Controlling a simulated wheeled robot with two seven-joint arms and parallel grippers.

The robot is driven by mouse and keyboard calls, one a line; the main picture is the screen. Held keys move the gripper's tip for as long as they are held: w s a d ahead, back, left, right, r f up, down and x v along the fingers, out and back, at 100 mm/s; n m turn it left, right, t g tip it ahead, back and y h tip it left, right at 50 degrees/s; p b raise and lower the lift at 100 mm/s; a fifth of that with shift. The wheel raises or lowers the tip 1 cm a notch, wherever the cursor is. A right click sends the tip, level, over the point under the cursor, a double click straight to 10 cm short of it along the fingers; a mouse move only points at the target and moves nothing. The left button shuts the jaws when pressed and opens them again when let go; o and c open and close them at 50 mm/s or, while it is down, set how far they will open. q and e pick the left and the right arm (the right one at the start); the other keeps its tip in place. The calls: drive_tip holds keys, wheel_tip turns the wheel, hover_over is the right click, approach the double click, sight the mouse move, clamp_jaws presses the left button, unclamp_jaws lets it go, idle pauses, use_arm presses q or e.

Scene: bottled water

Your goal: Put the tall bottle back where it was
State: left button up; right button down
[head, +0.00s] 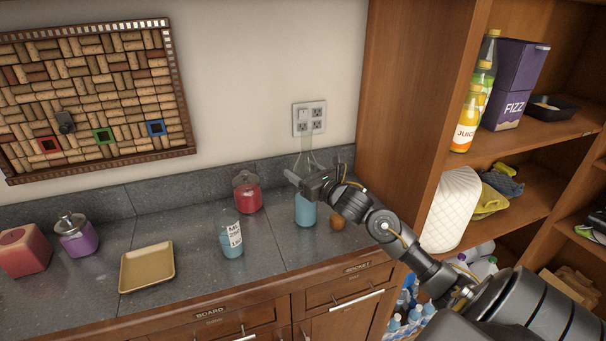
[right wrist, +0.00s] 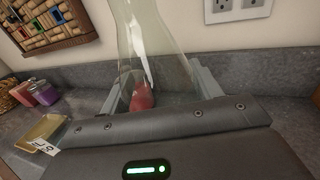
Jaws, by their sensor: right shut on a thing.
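The tall bottle (head: 305,210) is clear glass with blue liquid in its lower part and a long narrow neck. It stands upright at the right part of the grey counter (head: 185,245). I cannot tell whether its base touches the counter. My right gripper (head: 308,183) is shut on the bottle around its middle. In the right wrist view the clear bottle (right wrist: 150,45) rises between the two fingers (right wrist: 155,88). My left gripper is in neither view.
A shorter bottle with blue liquid and a white label (head: 231,238) stands left of the tall bottle. A red jar (head: 246,192), a brown round thing (head: 338,221), a yellow tray (head: 147,267), a purple jar (head: 75,236) and a red block-like container (head: 24,250) are also on the counter. A wooden shelf (head: 408,110) rises at right.

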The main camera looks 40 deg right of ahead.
drive_tip(key=c, duration=0.7)
unclamp_jaws()
drive_tip(key=shift+f, duration=0.1)
drive_tip(key=shift+c, duration=0.2)
drive_tip(key=o, duration=0.4)
drive_tip(key=shift+r, duration=0.25)
drive_tip(key=shift+s+f+b, duration=0.1)
drive_tip(key=shift+s+b, duration=1.75)
drive_tip(key=shift+s, duration=4.25)
